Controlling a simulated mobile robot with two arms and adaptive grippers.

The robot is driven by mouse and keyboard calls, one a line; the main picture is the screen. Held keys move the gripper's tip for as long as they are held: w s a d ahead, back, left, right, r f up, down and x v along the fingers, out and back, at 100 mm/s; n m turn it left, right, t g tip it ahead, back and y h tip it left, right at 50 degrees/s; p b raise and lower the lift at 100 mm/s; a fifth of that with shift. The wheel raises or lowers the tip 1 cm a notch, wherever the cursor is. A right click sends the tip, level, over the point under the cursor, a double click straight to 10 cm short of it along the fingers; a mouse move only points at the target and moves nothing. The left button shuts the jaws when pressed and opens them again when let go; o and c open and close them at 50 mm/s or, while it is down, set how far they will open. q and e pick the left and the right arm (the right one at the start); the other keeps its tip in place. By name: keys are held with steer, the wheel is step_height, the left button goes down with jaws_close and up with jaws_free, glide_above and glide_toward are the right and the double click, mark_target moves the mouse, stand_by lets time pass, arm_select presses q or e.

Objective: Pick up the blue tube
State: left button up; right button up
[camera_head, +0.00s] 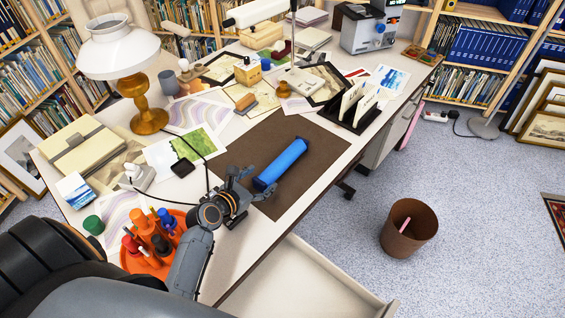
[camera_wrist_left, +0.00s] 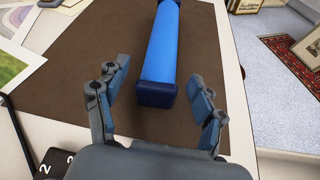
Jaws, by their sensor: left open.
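The blue tube (camera_head: 281,164) lies on the brown desk mat (camera_head: 314,185), with a darker blue cap at each end. My left gripper (camera_head: 240,183) is just short of the tube's near end and low over the desk. In the left wrist view the tube (camera_wrist_left: 163,50) runs away from me, its near cap close ahead of the fingers. My right gripper is in neither view.
An orange holder (camera_head: 135,262) with pens and markers stands beside my left arm. A lamp (camera_head: 149,116), papers and a letter rack (camera_head: 354,107) stand on the desk. A brown waste bin (camera_head: 408,230) is on the floor at right. The mat around the tube is clear.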

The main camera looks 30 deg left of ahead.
mark_target(271, 173)
arm_select(q)
steer(key=shift+w+f, duration=0.25)
steer(key=shift+w, duration=0.35)
steer(key=x, duration=0.5)
steer(key=shift+s+d+f, duration=0.1)
steer(key=shift+d+f, duration=0.05)
steer(key=shift+f, duration=0.05)
steer(key=shift+c, duration=0.8)
steer(key=c, duration=1.2)
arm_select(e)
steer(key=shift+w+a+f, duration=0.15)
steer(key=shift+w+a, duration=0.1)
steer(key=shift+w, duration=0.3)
